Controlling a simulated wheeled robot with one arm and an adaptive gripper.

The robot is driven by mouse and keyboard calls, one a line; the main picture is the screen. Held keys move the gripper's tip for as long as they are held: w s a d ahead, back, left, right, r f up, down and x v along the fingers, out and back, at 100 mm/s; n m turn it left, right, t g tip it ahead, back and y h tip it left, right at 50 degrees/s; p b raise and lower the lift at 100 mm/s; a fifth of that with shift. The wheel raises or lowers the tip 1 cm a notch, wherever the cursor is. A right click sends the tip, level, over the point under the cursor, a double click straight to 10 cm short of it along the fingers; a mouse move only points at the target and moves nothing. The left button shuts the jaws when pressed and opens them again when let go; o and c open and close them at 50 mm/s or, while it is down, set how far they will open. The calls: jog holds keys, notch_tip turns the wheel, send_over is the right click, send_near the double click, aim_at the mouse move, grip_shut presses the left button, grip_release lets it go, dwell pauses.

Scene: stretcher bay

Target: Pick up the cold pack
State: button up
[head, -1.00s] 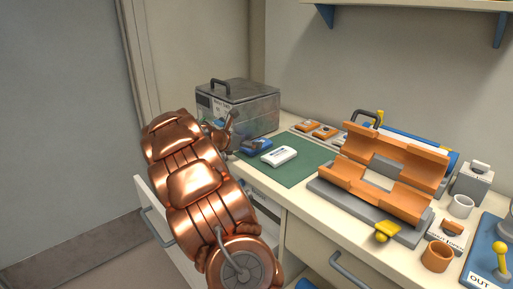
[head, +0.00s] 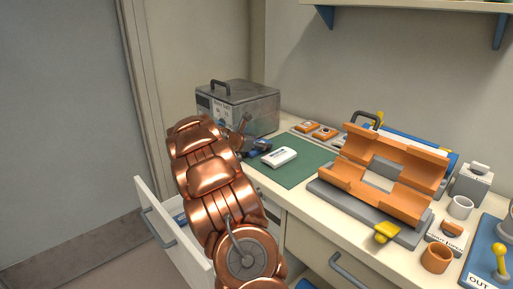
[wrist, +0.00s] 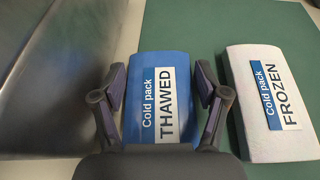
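A blue cold pack (wrist: 160,95) labelled "THAWED" lies between the two fingers of my gripper (wrist: 161,72) in the wrist view. The fingers are open, one on each side of it, with small gaps visible; I cannot tell how far above it they are. A white cold pack (wrist: 270,105) labelled "FROZEN" lies to the right, outside the right finger. In the head view the white pack (head: 279,157) is on the green mat (head: 295,175), and the blue pack (head: 262,144) is partly hidden by my gripper.
A grey metal box (head: 250,108) stands close behind and left of the packs. An orange cradle on a grey base (head: 365,210) is to the right, with cups beyond. An open drawer (head: 165,235) juts out below my arm. Some mat around the white pack is clear.

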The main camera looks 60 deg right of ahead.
jog(key=c, duration=0.9)
jog(key=shift+r, duration=0.1)
